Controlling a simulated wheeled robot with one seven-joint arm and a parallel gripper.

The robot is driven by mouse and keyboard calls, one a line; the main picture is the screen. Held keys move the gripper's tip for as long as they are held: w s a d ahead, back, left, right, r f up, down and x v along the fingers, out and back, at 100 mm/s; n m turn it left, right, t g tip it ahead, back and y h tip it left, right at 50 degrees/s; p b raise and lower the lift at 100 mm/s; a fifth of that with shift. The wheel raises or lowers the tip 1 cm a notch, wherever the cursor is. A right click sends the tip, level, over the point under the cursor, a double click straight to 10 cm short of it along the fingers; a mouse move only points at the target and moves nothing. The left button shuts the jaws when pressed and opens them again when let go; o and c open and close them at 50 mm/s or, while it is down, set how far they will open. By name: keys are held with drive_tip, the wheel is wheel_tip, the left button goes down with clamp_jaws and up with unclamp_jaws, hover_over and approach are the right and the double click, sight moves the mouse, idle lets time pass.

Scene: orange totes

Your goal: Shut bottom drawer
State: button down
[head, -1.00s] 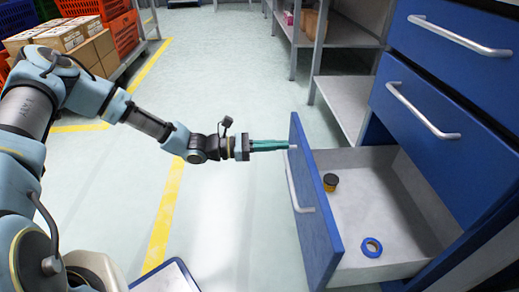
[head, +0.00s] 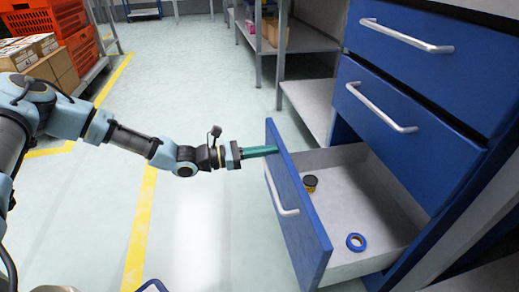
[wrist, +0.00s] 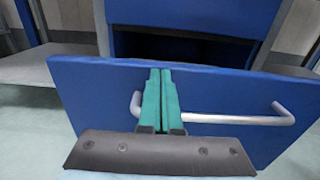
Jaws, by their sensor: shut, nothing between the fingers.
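The bottom drawer is pulled out of the blue cabinet. Its blue front panel (head: 299,215) faces left and carries a silver handle (head: 278,190). The open grey drawer interior (head: 345,205) shows behind the panel. My gripper (head: 277,149) is shut and empty, with its green fingers at the outer face of the front panel, near its top edge and far end. In the wrist view the shut fingers (wrist: 161,75) lie over the drawer front (wrist: 95,90), in front of the left part of the handle (wrist: 230,118). I cannot tell whether the fingertips touch the panel.
A blue tape roll (head: 356,242) and a small dark and yellow round item (head: 310,183) lie in the drawer. Two upper drawers (head: 395,115) are shut. Grey shelving (head: 285,45) stands behind. Orange crates and cardboard boxes (head: 55,70) are at the back left.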

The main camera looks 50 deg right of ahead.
drive_tip(key=p+x, duration=0.2)
drive_tip(key=x, duration=2.1)
drive_tip(key=shift+s+d+p, duration=0.25)
drive_tip(key=shift+s+p, duration=0.05)
drive_tip(key=shift+p, duration=0.05)
drive_tip(key=shift+r, duration=0.1)
drive_tip(key=p+v, duration=0.3)
drive_tip(key=v, duration=1.1)
drive_tip(key=shift+w+a, duration=0.2)
drive_tip(key=shift+a, duration=0.05)
